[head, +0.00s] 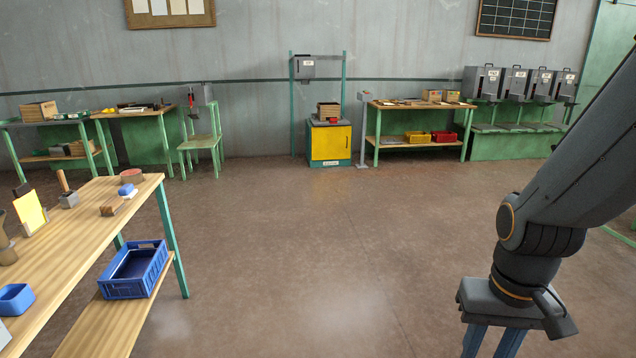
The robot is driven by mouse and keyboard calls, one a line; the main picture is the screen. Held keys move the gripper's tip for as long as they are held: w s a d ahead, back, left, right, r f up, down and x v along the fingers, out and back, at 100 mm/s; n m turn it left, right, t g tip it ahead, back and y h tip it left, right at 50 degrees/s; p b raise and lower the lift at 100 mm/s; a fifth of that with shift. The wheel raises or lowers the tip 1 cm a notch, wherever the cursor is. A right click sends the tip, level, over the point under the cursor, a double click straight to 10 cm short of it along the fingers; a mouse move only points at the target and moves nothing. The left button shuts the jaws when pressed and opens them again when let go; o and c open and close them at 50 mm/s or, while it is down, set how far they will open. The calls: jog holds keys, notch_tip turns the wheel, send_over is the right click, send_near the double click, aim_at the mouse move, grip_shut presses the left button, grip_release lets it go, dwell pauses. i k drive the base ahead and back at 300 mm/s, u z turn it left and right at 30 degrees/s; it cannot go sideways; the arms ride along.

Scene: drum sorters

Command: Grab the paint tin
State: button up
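No object is clearly readable as a paint tin. A short round thing with a reddish top (131,176) stands near the far right corner of the wooden workbench (75,238) at the left; it is too small to tell whether it is the tin. My gripper (492,343) points down at the lower right, well apart from the bench, over the floor. Its two blue-grey fingers run off the bottom edge, so their tips and anything between them are hidden.
The bench also holds a blue block (127,190), a brush-like thing (112,206) and a small blue tray (15,299). A blue crate (165,268) sits on its lower shelf. A yellow cabinet (330,145) stands by the back wall. The middle floor is clear.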

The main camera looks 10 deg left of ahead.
aim_at(134, 176)
jog(key=u, duration=0.35)
jog(key=i, duration=1.75)
jog(key=u, duration=1.35)
jog(key=i, duration=1.65)
jog(key=u, duration=0.75)
